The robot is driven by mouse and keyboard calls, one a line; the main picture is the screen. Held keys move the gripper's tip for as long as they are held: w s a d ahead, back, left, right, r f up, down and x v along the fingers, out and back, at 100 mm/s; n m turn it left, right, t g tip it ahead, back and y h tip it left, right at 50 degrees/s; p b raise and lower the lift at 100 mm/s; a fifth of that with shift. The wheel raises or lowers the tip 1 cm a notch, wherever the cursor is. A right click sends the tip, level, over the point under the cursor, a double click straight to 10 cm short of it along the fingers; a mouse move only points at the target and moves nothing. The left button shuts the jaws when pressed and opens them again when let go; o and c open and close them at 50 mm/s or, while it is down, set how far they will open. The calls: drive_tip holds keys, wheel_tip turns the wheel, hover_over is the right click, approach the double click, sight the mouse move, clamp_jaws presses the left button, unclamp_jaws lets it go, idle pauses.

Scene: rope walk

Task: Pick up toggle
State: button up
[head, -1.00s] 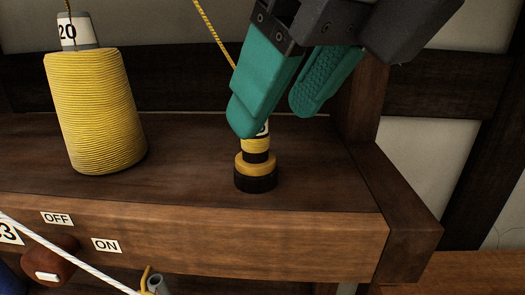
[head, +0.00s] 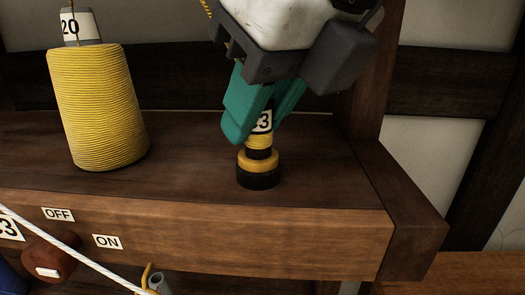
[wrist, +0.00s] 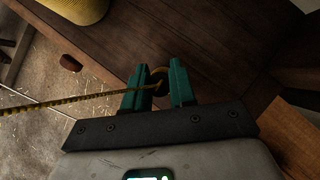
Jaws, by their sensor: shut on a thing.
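The yellow-and-black piece (head: 258,163), seemingly the toggle, stands upright on the dark wooden shelf, with a wide black foot and a white label ending in 3. My gripper (head: 256,126) comes down from above with its green fingers on both sides of the piece's upper part, shut on it. The fingers hide part of its top. In the wrist view the dark round top of the piece (wrist: 160,73) shows between the fingertips, with a yellow cord (wrist: 75,99) running from it to the left.
A large yellow cord spool (head: 98,110) labelled 20 stands to the left on the shelf (head: 190,165). A dark post rises at the right.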

clamp_jaws()
